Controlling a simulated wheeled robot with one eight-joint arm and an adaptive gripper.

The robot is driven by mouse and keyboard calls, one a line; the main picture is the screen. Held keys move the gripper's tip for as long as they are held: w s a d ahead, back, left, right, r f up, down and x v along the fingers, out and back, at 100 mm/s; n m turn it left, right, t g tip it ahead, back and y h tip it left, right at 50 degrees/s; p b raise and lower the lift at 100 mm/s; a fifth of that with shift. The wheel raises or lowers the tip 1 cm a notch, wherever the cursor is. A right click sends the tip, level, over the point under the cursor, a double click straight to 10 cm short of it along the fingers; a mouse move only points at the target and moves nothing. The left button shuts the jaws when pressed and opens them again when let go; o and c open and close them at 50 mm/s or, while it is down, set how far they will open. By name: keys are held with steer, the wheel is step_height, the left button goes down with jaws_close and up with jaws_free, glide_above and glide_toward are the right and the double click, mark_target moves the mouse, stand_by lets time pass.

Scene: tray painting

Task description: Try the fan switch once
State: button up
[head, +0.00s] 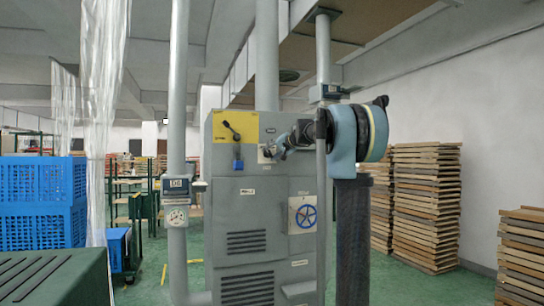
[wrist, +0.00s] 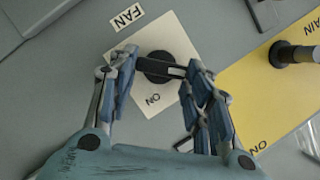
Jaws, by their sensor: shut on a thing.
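The fan switch (wrist: 158,66) is a black rotary knob with a bar handle on a pale plate (wrist: 152,101). A FAN label (wrist: 127,17) is beside the plate, and ON is printed on it. My gripper (wrist: 163,69) is shut on the bar, with one fingertip at each end. The bar lies nearly level across the wrist view; the fingers hide its ends.
A yellow panel (wrist: 275,105) with a black main lever (wrist: 290,54) is close by on the right in the wrist view. A blue handwheel (head: 306,216) is lower on the cabinet.

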steer(key=shift+d+f, duration=0.1)
steer(key=shift+d+f+m+y, duration=0.1)
steer(key=shift+m+y, duration=0.25)
steer(key=shift+m, duration=0.25)
steer(key=shift+d+f+m+y, duration=0.1)
steer(key=shift+m+y, duration=0.25)
steer(key=shift+m, duration=0.25)
steer(key=m+t+y, duration=0.1)
steer(key=m, duration=0.2)
steer(key=f+m+t, duration=0.1)
steer(key=m, duration=0.2)
steer(key=m+t+y, duration=0.1)
steer(key=m, duration=0.2)
steer(key=shift+f+y, duration=0.2)
steer(key=shift+y, duration=0.1)
steer(key=shift+a+f+m+t, duration=0.15)
steer(key=shift+m+t, duration=0.35)
steer(key=shift+m, duration=0.85)
steer(key=shift+a+m+t, duration=0.1)
steer(key=shift+m+t, duration=0.4)
steer(key=shift+m, duration=0.85)
steer(key=o, duration=1.1)
steer(key=shift+c, duration=0.2)
